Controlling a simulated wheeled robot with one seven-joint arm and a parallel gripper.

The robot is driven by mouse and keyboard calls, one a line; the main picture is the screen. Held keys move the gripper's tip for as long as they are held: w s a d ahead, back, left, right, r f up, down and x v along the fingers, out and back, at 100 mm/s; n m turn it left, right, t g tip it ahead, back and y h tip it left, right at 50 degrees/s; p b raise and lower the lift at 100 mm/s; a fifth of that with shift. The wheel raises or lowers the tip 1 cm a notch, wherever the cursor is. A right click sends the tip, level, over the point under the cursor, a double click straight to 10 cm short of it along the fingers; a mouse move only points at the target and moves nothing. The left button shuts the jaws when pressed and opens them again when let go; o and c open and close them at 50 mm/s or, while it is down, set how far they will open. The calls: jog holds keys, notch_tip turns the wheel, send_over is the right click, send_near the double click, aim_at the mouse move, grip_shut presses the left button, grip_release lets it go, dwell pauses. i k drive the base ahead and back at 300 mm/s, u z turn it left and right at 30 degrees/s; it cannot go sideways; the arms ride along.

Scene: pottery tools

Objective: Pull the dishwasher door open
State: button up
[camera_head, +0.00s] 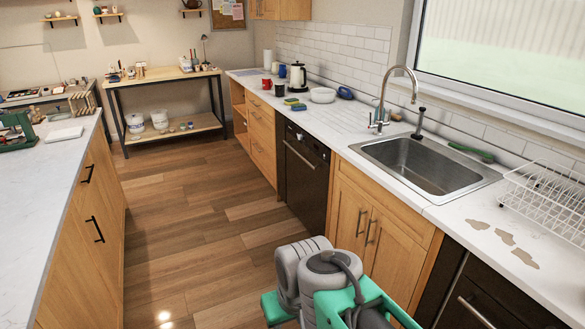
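A dark built-in appliance (305,178) with a metal bar handle (299,155) and a control strip along its top is set in the right-hand counter, left of the sink cabinet; it looks like the dishwasher. Its door looks shut, flush with the cabinets. A second dark-fronted appliance (505,312) with a bar handle (475,312) is partly in view at the bottom right; I cannot tell what it is. My folded grey and green arm shows at the bottom centre, apart from both fronts. I cannot see my gripper's fingers.
The wooden floor (195,215) is clear between the left counter (65,165) and the right-hand run. A sink (425,165) and a dish rack (550,198) are on the right counter. A workbench (165,75) stands at the back.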

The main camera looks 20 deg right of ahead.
aim_at(308, 171)
jog(key=i, duration=1.25)
jog(key=z, duration=0.85)
jog(key=i, duration=1.25)
jog(key=u, duration=1.2)
jog(key=i, duration=0.65)
jog(key=u, duration=0.7)
